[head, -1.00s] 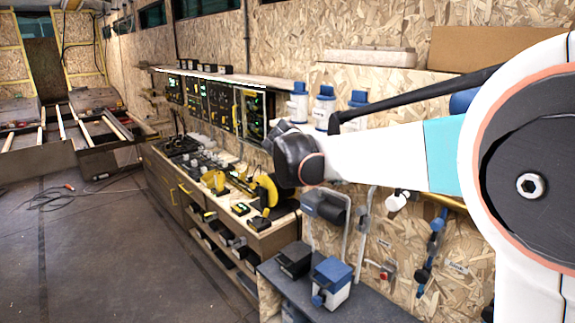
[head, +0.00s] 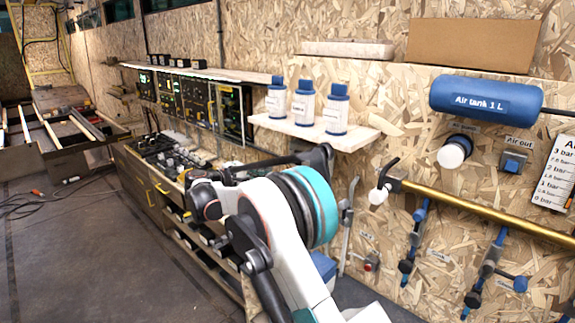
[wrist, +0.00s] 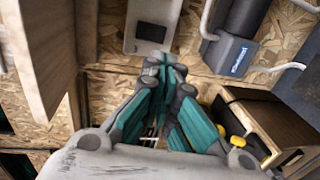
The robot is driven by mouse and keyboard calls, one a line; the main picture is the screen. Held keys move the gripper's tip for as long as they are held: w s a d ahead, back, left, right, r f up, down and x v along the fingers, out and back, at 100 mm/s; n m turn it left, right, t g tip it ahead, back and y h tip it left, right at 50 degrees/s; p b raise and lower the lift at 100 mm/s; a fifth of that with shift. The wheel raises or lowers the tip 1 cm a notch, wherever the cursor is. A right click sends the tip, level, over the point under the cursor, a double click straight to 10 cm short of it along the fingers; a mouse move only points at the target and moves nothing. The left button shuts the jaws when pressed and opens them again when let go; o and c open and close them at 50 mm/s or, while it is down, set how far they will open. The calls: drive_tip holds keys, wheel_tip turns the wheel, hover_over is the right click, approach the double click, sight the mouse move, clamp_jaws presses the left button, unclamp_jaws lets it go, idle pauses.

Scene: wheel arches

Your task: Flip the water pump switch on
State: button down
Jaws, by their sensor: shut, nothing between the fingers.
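My gripper (wrist: 167,62) is shut and empty in the wrist view, its teal fingers pressed together. A dark device with a blue-grey labelled front (wrist: 237,60) and white pipes is to the right. In the head view my arm covers this area.
A wooden board (wrist: 45,50) stands close on the left in the wrist view; a wooden cabinet (wrist: 270,125) is lower right. In the head view, a shelf (head: 350,137) holds white bottles, with a blue air tank (head: 485,96) and brass pipe (head: 480,212) to the right.

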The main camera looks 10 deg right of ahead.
drive_tip(key=shift+w+a+f, duration=0.2)
drive_tip(key=shift+a+f, duration=0.1)
drive_tip(key=shift+a, duration=0.05)
drive_tip(key=b, duration=0.4)
approach(294, 162)
drive_tip(key=x, duration=0.5)
drive_tip(key=shift+w+f, duration=0.2)
drive_tip(key=shift+f, duration=0.05)
drive_tip(key=shift+x, duration=0.8)
drive_tip(key=shift+r, duration=0.1)
